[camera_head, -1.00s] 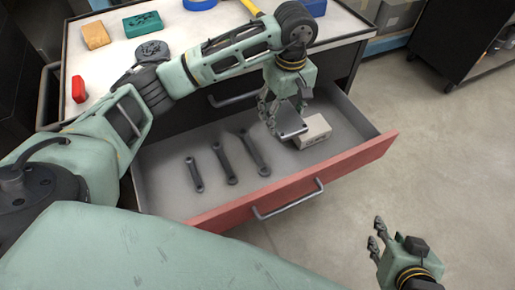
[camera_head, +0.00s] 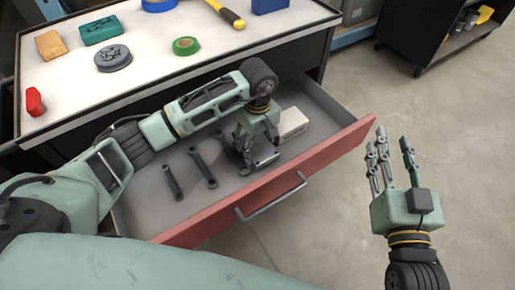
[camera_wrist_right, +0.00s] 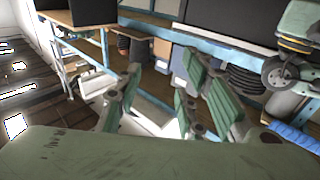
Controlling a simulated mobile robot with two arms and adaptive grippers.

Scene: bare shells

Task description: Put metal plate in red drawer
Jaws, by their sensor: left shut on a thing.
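The red drawer (camera_head: 325,152) is pulled open below the worktop, its grey inside showing. My left gripper (camera_head: 250,160) is down inside the drawer, shut on the metal plate (camera_head: 266,158), a small flat dark-grey piece partly hidden by the fingers. The plate is low, near the drawer floor and behind the red front; I cannot tell whether it touches the floor. My right gripper (camera_head: 393,155) is open and empty, fingers up, in the air right of the drawer. Its open fingers also show in the right wrist view (camera_wrist_right: 160,95).
In the drawer, several dark wrenches (camera_head: 203,167) lie left of the plate and a pale box (camera_head: 292,123) lies right of it. The worktop (camera_head: 150,45) holds green tape (camera_head: 186,46), a hammer (camera_head: 228,14) and several blocks. A black cart (camera_head: 445,35) stands back right.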

